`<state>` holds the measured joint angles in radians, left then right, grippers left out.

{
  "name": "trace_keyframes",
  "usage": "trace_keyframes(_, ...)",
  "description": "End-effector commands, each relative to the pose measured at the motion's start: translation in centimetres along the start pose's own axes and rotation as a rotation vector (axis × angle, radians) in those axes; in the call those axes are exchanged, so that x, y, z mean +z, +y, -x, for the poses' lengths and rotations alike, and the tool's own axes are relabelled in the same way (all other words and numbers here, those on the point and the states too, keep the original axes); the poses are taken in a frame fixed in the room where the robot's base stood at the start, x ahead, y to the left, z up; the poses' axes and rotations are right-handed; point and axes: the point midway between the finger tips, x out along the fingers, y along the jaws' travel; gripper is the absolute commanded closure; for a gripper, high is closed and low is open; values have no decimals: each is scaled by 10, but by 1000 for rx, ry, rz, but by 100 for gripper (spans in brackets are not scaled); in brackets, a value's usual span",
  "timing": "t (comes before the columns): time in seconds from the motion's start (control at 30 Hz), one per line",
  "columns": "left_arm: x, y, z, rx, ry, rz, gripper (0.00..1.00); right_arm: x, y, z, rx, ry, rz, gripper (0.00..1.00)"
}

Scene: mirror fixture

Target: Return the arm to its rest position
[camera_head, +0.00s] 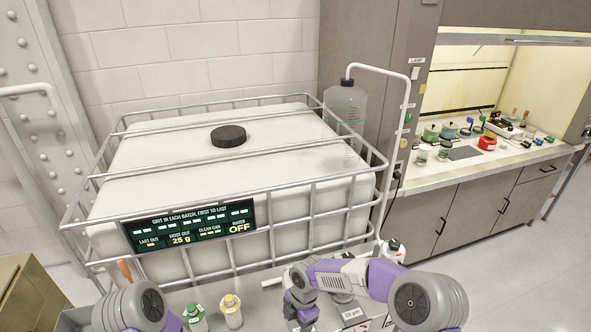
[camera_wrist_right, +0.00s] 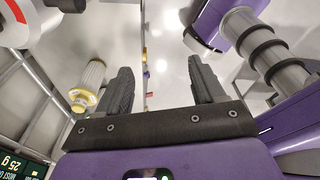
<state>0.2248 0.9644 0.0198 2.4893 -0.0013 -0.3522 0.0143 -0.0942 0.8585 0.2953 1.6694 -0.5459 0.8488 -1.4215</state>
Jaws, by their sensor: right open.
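My right arm (camera_head: 370,277), purple and grey, comes in at the lower right of the head view and is bent over the near bench. Its gripper is low in that view, partly hidden by the arm. In the right wrist view the right gripper (camera_wrist_right: 160,88) has its two dark fingers wide apart, with nothing between them. My left arm (camera_head: 140,306) shows only a rounded grey and purple part at the bottom left of the head view. Its gripper is out of the picture.
A yellow-capped bottle (camera_head: 231,310) and a green-capped bottle (camera_head: 195,318) stand on the near bench, left of the right arm. A caged white tank (camera_head: 165,185) with a dark display panel (camera_head: 190,225) stands behind. A fume-hood counter (camera_head: 440,178) is at right; the floor (camera_head: 535,265) there is clear.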

Motion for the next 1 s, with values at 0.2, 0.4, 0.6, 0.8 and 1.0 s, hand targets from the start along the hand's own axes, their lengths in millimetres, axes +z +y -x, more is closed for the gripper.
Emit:
trace_keyframes(0.2,0,-7,-20,0,-2,0,100,-4,-42,-79,0,142,-446,32)
trace_keyframes(0.4,-1,-17,-45,0,-2,0,100,-7,-109,-163,-38,283,-1169,32)
trace_keyframes(0.6,-2,-24,-65,0,-2,0,100,-2,-180,-216,-67,325,-1905,32)
trace_keyframes(0.8,-2,-27,-73,0,-2,0,100,3,-220,-233,-54,309,-2295,32)
trace_keyframes(1.0,-2,-27,-73,0,-2,0,100,5,-226,-234,-46,305,-2360,32)
